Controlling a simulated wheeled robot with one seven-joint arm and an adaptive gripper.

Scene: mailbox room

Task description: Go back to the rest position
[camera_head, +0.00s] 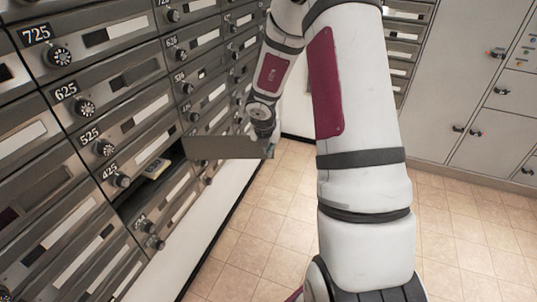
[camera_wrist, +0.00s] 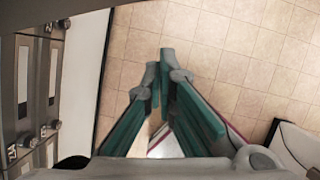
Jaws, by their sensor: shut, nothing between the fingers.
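My gripper (camera_wrist: 170,75) shows in the wrist view with its green-lined fingers closed together, pointing over the tiled floor, with nothing held. In the head view my wrist (camera_head: 262,118) is beside the wall of mailboxes, just behind an open mailbox door (camera_head: 228,147); the fingers are mostly hidden there by the door. The door sticks out from the wall into the aisle. I cannot tell whether my gripper touches it. An open compartment (camera_head: 140,198) lies below the number 425, with a small pale yellowish item (camera_head: 157,168) inside.
The mailbox wall (camera_head: 120,80) with dials and numbers runs along the left. Grey lockers (camera_head: 460,90) stand at the back right. The tiled floor (camera_head: 270,215) between them is clear. In the wrist view the mailbox fronts (camera_wrist: 35,80) are at the left.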

